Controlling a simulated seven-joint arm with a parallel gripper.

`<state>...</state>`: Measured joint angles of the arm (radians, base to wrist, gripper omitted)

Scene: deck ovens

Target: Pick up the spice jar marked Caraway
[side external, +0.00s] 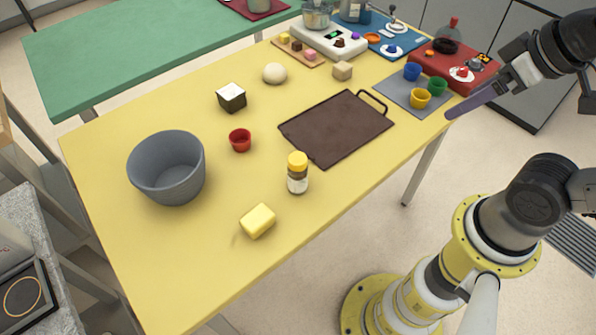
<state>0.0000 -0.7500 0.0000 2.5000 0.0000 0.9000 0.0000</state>
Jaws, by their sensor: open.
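A small spice jar (297,175) with a yellow lid stands upright on the yellow table (130,260), near the front edge. It has a dark band and a pale lower part; any lettering on it is too small to read. My gripper (472,101) is at the upper right of the picture, by the table's right edge, well apart from the jar. It is open, with nothing seen between its fingers. It is seen from the side, so one long finger mostly hides the other.
Near the jar are a butter-yellow block (258,221), a red cup (240,140), a grey bowl (167,166) and a dark tray with a handle (335,128). A grey mat (394,92) with small coloured cups lies at the right.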

